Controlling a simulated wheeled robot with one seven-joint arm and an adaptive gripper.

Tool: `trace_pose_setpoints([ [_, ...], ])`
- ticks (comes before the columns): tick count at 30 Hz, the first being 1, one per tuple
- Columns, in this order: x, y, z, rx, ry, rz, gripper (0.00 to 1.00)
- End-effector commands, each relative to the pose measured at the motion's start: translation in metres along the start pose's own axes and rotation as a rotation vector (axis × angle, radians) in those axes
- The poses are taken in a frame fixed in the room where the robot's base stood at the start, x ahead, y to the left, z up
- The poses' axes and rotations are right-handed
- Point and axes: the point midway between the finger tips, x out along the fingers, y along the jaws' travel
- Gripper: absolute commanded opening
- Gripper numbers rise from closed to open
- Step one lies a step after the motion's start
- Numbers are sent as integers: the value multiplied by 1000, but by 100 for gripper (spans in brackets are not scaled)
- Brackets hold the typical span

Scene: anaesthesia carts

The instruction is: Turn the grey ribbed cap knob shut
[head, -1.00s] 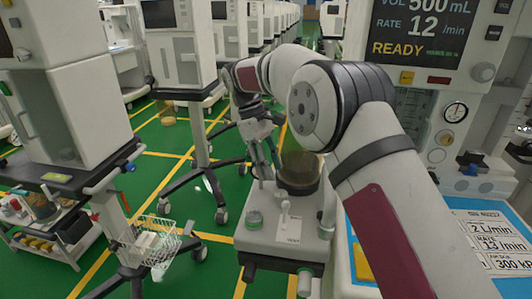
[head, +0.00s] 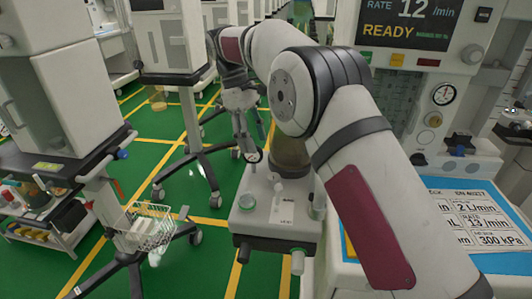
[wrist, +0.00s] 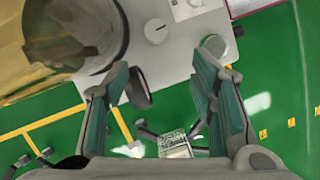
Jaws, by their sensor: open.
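A pale box-shaped unit (head: 262,222) with a round brown-tinted canister (head: 290,157) at its back stands ahead. My gripper (head: 248,152) hangs over its back left corner, open and empty. In the wrist view my gripper (wrist: 162,72) has its two teal-padded fingers wide apart. A dark grey round knob (wrist: 137,88) shows at the unit's edge, beside the left finger. I cannot tell surely which is the task's knob. Neither is gripped.
A white slotted dial (wrist: 155,31) is on the unit's top. A ventilator with a screen (head: 410,28) and a blue-edged label board (head: 470,225) stand right. A wire basket (head: 148,228) on a stand is at the left.

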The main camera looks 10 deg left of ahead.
Motion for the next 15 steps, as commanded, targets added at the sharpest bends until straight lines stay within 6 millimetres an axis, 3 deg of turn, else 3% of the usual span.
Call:
trace_pose_setpoints([
  [9, 4, -42, -6, 52, 301, -53, 51],
  [15, 3, -54, 21, 262, 526, -45, 51],
])
